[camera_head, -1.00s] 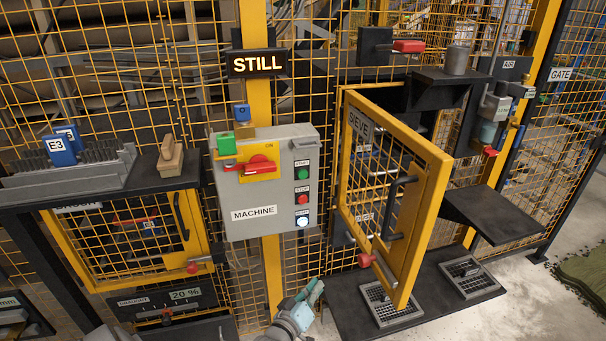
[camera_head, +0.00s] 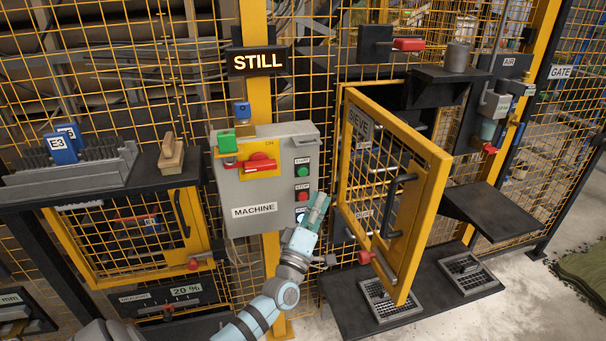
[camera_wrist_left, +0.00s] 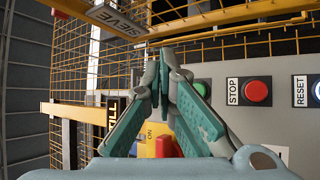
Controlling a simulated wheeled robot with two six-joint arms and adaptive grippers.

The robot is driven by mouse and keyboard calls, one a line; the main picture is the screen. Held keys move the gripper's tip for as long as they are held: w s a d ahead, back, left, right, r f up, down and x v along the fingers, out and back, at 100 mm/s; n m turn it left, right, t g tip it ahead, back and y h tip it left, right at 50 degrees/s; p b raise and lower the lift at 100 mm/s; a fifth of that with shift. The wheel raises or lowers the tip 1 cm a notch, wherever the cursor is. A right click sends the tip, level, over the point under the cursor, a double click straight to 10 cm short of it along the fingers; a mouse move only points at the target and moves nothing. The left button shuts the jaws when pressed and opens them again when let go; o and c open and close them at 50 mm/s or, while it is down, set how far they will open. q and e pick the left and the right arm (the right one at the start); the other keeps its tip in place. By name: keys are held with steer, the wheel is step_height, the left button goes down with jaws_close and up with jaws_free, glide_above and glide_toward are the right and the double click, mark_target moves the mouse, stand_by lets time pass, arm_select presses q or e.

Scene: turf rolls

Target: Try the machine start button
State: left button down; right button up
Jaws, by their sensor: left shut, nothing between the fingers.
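The grey machine box (camera_head: 240,180) hangs on a yellow post. Its green START button (camera_head: 303,172) shows above the red STOP button (camera_head: 302,197) in the head view. In the left wrist view the shut fingers (camera_wrist_left: 163,75) show beside the STOP button (camera_wrist_left: 256,91) and the RESET button (camera_wrist_left: 314,90). A red switch handle (camera_head: 258,168) is on the box. My right gripper is out of view.
The yellow SIEVE door (camera_head: 419,220) stands open just right of my left gripper. A lit sign (camera_head: 257,62) reads STILL. A dark shelf (camera_head: 95,190) with a rack is at the left. A mesh fence lies behind.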

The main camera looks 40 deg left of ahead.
mark_target(303, 171)
arm_select(q)
steer(key=w+a+b, duration=0.1)
steer(key=a, duration=0.1)
steer(key=w+a+b, duration=0.3)
steer(key=a+b, duration=0.1)
steer(key=shift+w+a, duration=0.3)
steer(key=shift+a, duration=0.1)
steer(key=shift+f, duration=0.1)
stand_by(1.0)
steer(key=shift+w+a+b, duration=0.25)
steer(key=shift+a+b, duration=0.05)
steer(key=shift+b, duration=0.1)
